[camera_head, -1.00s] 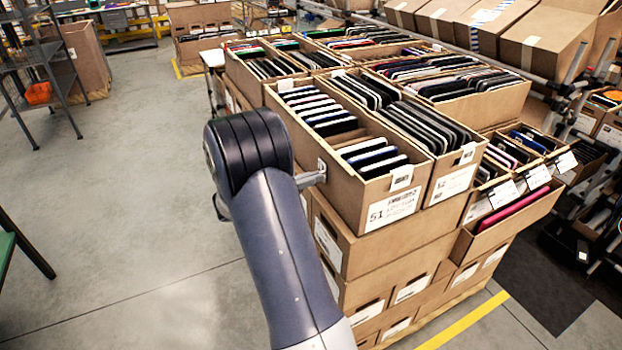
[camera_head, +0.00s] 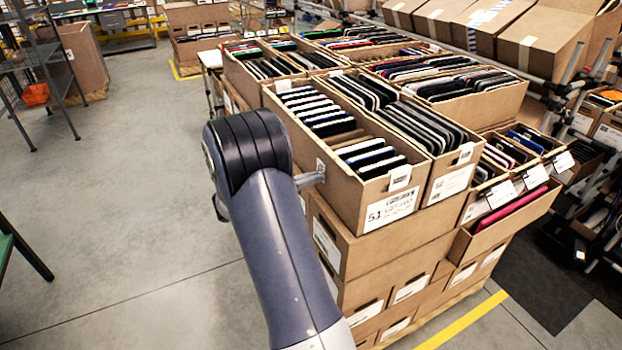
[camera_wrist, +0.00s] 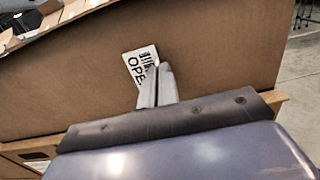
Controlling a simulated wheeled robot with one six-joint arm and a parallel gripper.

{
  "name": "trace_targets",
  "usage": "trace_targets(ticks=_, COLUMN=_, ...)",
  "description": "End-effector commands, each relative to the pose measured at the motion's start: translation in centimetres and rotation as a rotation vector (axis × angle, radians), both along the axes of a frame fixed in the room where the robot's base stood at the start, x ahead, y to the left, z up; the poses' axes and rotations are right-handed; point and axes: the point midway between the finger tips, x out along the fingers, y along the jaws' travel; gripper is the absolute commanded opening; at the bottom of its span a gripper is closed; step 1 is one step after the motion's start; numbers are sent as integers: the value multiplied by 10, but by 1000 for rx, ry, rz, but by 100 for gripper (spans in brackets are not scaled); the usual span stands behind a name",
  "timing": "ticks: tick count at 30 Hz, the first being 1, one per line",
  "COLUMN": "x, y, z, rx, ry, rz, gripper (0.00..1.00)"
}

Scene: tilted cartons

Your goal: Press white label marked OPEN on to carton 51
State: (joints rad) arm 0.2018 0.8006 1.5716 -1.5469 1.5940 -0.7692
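Carton 51 (camera_head: 345,195) is an open brown box holding upright flat items, with a "51" sheet on its front end. It tops the near left of the stack. The white label marked OPEN (camera_wrist: 139,66) lies tilted against a brown carton wall (camera_wrist: 215,65) in the wrist view; "OPE" shows and my fingers hide its end. My gripper (camera_wrist: 158,72) has its two fingers together, tips over the label's lower right part. In the head view my gripper (camera_head: 322,174) reaches the left side wall of carton 51. Whether the label sticks cannot be told.
Carton 52 (camera_head: 452,184) stands directly right of carton 51. More filled cartons and a tilted row of cartons (camera_head: 545,40) lie behind and right. The grey floor (camera_head: 130,200) on the left is open. A metal shelf (camera_head: 40,60) stands at far left.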

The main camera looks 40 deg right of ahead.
Motion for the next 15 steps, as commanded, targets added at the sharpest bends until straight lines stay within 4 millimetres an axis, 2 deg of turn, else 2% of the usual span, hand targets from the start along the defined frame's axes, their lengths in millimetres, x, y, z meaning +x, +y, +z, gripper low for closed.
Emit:
trace_targets(ticks=1, x=0, y=0, z=0, rx=0, ry=0, rz=-1, gripper=3)
trace_targets(ticks=10, x=0, y=0, z=0, rx=0, ry=0, rz=0, gripper=27)
trace_targets(ticks=15, x=0, y=0, z=0, rx=0, ry=0, rz=0, gripper=27)
